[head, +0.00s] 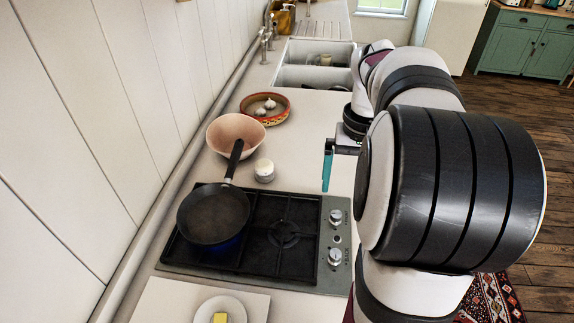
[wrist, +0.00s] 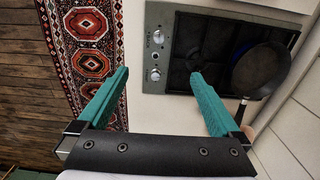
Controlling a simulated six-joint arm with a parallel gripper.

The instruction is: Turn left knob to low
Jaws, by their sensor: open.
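Two silver knobs sit on the right strip of the steel gas hob (head: 180,262). One knob (head: 335,257) is nearer in the head view and the other knob (head: 335,217) is farther. In the wrist view they show as the upper knob (wrist: 159,37) and the lower knob (wrist: 155,74). Their markings are too small to read. My gripper (head: 327,170) hangs over the counter beyond the hob's far right corner. In the wrist view its two teal fingers (wrist: 159,73) are wide apart with nothing between them, apart from both knobs.
A black pan (head: 213,213) stands on the hob's left side, with a bluish glow under it. Behind the hob are a small white jar (head: 264,170), a pink bowl (head: 234,131) and a garlic dish (head: 266,107). A butter plate (head: 220,308) is in front.

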